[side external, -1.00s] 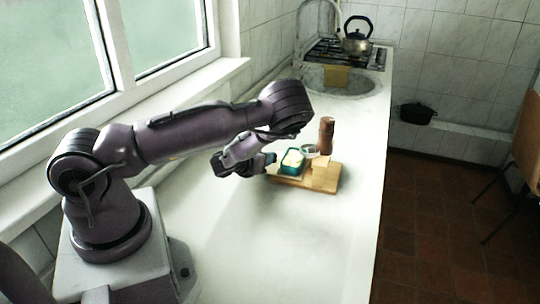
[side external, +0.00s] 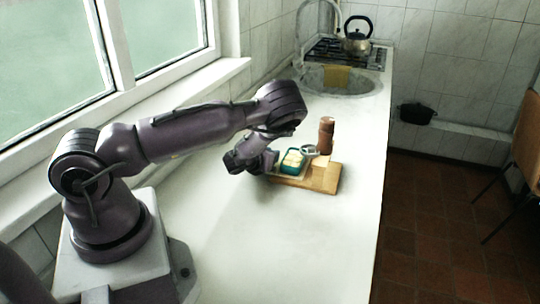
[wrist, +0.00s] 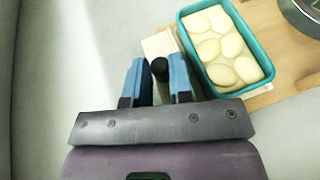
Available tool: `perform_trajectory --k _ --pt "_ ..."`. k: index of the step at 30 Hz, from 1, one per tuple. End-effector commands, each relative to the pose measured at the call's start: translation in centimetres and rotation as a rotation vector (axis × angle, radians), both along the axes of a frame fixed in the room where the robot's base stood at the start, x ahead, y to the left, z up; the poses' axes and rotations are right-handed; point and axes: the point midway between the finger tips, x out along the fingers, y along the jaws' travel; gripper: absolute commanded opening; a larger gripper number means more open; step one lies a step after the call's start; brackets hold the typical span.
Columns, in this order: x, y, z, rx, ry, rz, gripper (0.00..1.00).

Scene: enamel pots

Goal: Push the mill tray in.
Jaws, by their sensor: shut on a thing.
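My gripper (wrist: 159,72) has its two blue fingers closed on a small round black knob (wrist: 160,68). The knob sits in front of a cream-coloured piece (wrist: 158,44), perhaps the mill tray; the fingers and dish hide part of it. In the side external view my gripper (side external: 272,160) is at the left edge of a wooden board (side external: 322,179), and the knob is too small to make out there. A tall brown mill (side external: 326,136) stands upright on the far part of the board.
A teal dish (wrist: 229,88) of pale round slices is close beside my right finger. A round metal-rimmed thing (wrist: 309,14) lies beyond it. The white counter (side external: 285,235) in front is clear. A sink (side external: 350,92), stove and kettle (side external: 357,42) are at the back.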

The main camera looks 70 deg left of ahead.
Motion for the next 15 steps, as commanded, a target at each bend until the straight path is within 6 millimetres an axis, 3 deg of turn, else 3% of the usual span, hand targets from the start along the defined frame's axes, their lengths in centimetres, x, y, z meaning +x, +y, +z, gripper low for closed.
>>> perform_trajectory --k 9,15 --pt "4.9 -4.6 0.0 0.004 0.0 -0.011 0.0" --pt "6.5 -6.1 0.1 0.001 -0.003 -0.004 0.0"
